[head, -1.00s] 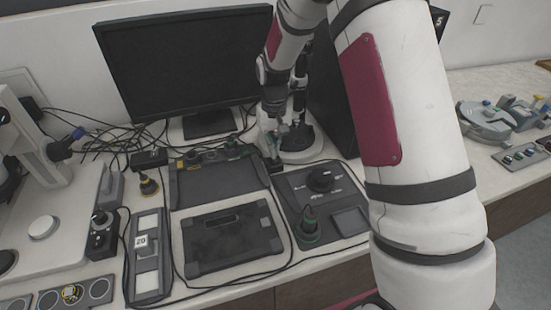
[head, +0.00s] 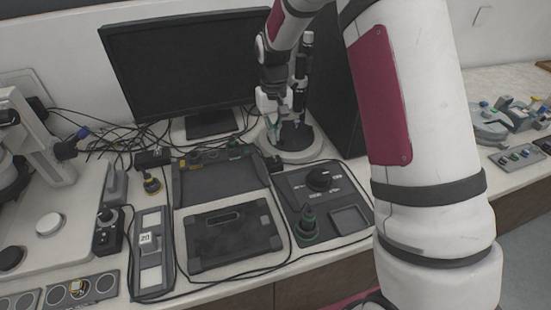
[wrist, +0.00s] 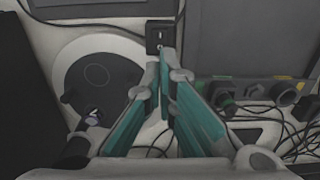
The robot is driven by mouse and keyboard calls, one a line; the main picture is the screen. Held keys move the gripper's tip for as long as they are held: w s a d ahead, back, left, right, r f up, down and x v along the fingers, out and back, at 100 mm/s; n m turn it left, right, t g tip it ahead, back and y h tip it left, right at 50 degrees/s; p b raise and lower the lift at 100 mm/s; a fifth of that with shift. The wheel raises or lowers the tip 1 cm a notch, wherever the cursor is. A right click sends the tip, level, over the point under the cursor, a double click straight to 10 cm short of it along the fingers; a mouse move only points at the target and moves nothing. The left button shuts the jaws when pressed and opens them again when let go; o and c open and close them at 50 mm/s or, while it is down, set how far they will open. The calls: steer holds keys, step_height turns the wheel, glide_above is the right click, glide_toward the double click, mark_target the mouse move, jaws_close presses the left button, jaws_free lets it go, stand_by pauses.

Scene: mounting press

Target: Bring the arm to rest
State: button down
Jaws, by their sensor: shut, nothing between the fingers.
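My gripper (head: 272,136) hangs at the back of the bench, in front of the monitor's right side and beside the round white stand. In the wrist view my gripper (wrist: 164,62) points down, its two teal-padded fingers meeting at their tips. It is shut and holds nothing. The fingertips appear close to a small black switch box (wrist: 162,36). My white arm with its dark red panel reaches from the lower right up and over the bench, and hides part of the right side.
The round stand (head: 311,155) with its upright post is right beside my gripper. A monitor (head: 185,70) stands behind. A dark tray (head: 222,182), a flat black case (head: 233,235) and a control panel (head: 322,205) lie in front. Loose cables run across the left.

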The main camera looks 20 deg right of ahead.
steer(key=s+r+t, duration=0.2)
steer(key=s+r, duration=1.3)
steer(key=r, duration=0.3)
steer(key=s+r+t, duration=0.3)
steer(key=s, duration=1.4)
steer(key=shift+s+d, duration=0.15)
steer(key=shift+s, duration=0.15)
